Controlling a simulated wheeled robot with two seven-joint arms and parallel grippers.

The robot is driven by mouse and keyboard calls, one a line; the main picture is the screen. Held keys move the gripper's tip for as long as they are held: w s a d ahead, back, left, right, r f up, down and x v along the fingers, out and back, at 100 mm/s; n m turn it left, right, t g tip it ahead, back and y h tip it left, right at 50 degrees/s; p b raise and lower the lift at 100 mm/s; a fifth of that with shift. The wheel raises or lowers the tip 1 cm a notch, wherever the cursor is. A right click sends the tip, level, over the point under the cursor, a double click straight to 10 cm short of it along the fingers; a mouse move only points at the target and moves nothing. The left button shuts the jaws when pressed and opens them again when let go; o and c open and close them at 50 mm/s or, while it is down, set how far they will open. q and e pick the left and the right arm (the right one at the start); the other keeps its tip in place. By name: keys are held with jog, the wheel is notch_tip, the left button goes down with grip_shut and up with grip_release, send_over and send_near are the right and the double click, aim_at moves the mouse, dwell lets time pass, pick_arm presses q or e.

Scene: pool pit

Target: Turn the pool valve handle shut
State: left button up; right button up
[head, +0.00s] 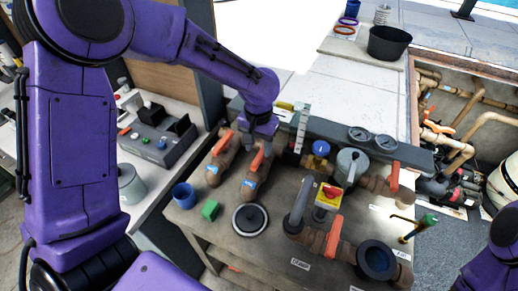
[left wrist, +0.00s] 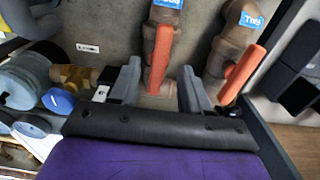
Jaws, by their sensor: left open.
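Two brown pipe valves with orange handles stand side by side on the bench: the nearer-middle handle (head: 257,159) and the left handle (head: 222,143). Which one the task means cannot be told. My left gripper (head: 262,138) is above the nearer-middle valve, pointing down. In the left wrist view, my left gripper (left wrist: 159,75) is open, its fingers on either side of that orange handle (left wrist: 160,55); contact cannot be told. The other orange handle (left wrist: 243,72) lies outside the right finger. Blue tags mark both pipes. My right gripper is out of view.
A control box (head: 158,138) sits left.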

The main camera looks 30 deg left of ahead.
aim_at(260, 155)
pick_arm(q)
jog(key=f, duration=0.1)
jog(key=w+f, duration=0.1)
jog(key=f, duration=0.2)
jog(key=shift+w+f, duration=0.15)
jog(key=shift+w, duration=0.2)
jog(key=shift+s+r, duration=0.2)
jog(key=shift+s, duration=0.3)
grip_shut()
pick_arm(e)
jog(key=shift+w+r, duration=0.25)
